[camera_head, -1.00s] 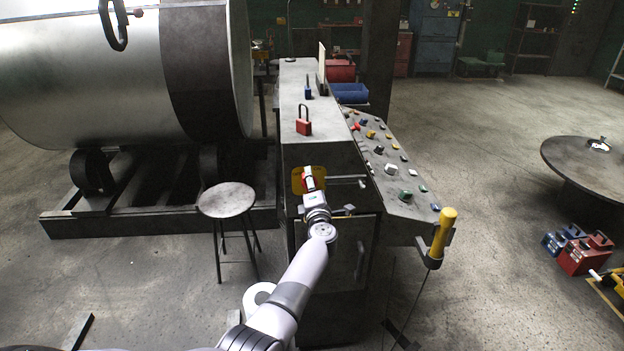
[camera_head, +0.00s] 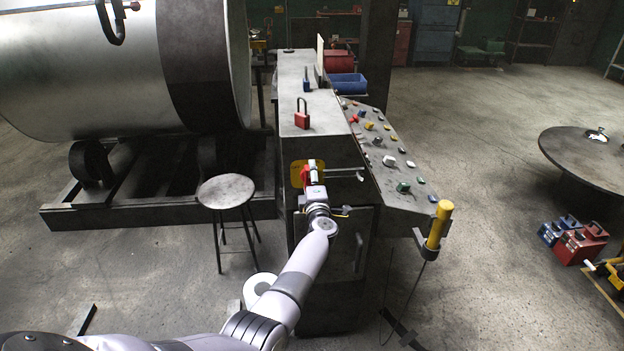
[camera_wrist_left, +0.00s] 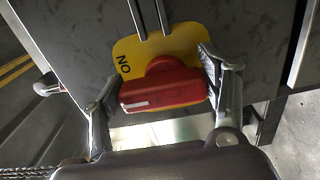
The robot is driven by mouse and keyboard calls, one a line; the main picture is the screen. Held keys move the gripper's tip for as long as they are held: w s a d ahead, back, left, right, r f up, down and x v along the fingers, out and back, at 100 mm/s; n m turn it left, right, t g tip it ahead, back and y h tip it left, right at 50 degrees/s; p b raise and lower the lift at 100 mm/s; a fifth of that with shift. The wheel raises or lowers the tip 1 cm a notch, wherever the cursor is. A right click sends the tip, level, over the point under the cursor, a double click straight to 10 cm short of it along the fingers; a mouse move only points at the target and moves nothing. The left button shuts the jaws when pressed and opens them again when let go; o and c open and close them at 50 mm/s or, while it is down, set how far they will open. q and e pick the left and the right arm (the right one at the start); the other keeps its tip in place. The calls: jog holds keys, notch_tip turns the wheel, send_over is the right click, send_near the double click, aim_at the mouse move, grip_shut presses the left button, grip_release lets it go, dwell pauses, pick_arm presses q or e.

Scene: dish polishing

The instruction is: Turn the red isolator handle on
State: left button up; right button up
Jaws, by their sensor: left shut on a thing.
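The red isolator handle (camera_wrist_left: 165,88) is a thick bar on a round red hub, mounted on a yellow plate (camera_wrist_left: 130,47). In the wrist view the bar lies nearly level, tilted slightly, with a white mark on its left end. The letters "ON" are on the plate to the upper left of the bar. My left gripper (camera_wrist_left: 160,100) is shut on the handle, one finger at each end of the bar. In the head view my left gripper (camera_head: 313,174) is at the cabinet front and covers much of the handle and plate. My right gripper is not in view.
The grey cabinet (camera_head: 330,220) carries a red padlock (camera_head: 302,120) on top. A sloped panel of knobs (camera_head: 390,160) and a yellow post (camera_head: 439,225) stand to the right. A stool (camera_head: 226,191) is close on the left, beside a large tank (camera_head: 85,75).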

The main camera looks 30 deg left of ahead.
pick_arm(q)
jog(key=o, duration=1.2)
jog(key=shift+c, duration=0.2)
jog(key=shift+r, duration=0.1)
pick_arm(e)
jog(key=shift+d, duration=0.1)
